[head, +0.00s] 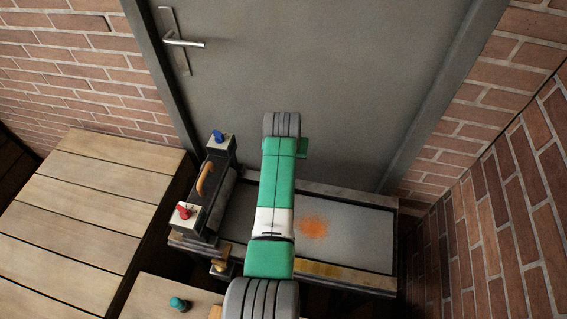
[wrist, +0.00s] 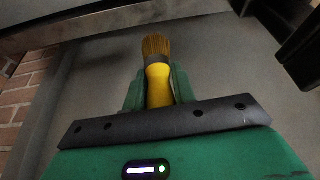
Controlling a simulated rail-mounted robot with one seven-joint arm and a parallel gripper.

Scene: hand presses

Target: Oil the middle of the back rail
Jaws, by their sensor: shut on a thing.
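The hand press has a long grey bed (head: 365,240) with an orange-brown patch on it. Its back rail (head: 350,194) runs along the door side; my arm covers part of it in the head view, including about its middle. The front rail (head: 330,271) has a yellowish, oily-looking stretch. In the wrist view my gripper (wrist: 158,82) is shut on a brush (wrist: 157,68) by its yellow handle, with the brown bristles pointing away from the fingers. The bristles appear apart from the pale edge above them. The gripper and brush are hidden in the head view.
The press carriage (head: 212,185) with an orange handle, blue knob (head: 218,137) and red knob (head: 184,211) stands at the bed's left end. A wooden table (head: 90,215) is at left. A grey door (head: 310,70) and brick walls (head: 500,230) close in behind and right.

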